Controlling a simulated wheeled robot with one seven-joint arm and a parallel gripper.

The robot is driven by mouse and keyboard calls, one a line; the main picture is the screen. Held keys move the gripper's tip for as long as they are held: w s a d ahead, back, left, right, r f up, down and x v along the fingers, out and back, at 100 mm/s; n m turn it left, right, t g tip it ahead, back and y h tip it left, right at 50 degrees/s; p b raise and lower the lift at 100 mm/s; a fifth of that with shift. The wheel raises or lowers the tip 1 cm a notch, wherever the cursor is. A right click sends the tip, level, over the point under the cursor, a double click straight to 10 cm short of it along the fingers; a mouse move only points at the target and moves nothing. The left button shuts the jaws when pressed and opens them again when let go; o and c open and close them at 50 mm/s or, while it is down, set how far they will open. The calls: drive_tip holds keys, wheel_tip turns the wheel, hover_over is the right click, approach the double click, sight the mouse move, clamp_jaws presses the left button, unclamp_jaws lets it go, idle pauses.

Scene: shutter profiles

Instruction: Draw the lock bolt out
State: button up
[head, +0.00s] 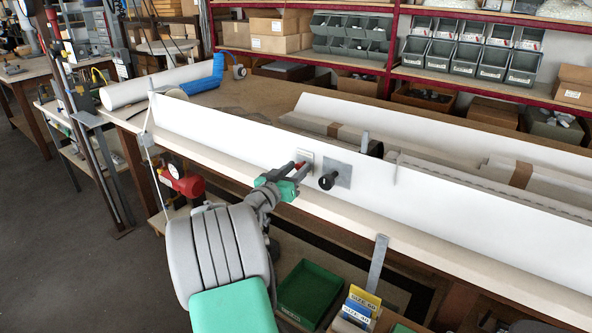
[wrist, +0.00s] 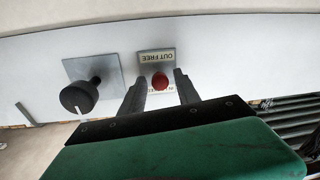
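The lock bolt's red knob (wrist: 160,81) shows in the wrist view on a small grey plate (wrist: 156,58) reading "OUT FREE", upside down there; a second label below it is partly covered. My gripper (wrist: 157,86) is open, one finger on each side of the red knob, with a visible gap to both. I cannot tell how deep the knob sits between the fingers. In the head view my gripper (head: 296,172) reaches the front face of the long white profile (head: 230,133), and the red knob is mostly hidden by it.
A black knob (wrist: 79,97) stands out from a square grey plate (wrist: 92,76) beside the red knob, close to my fingers. The workbench edge (head: 345,212) runs below the profile. A green bin (head: 309,291) and a grey upright strip (head: 377,262) are below.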

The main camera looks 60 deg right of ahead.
clamp_jaws()
drive_tip(key=shift+s, duration=0.1)
idle(1.1)
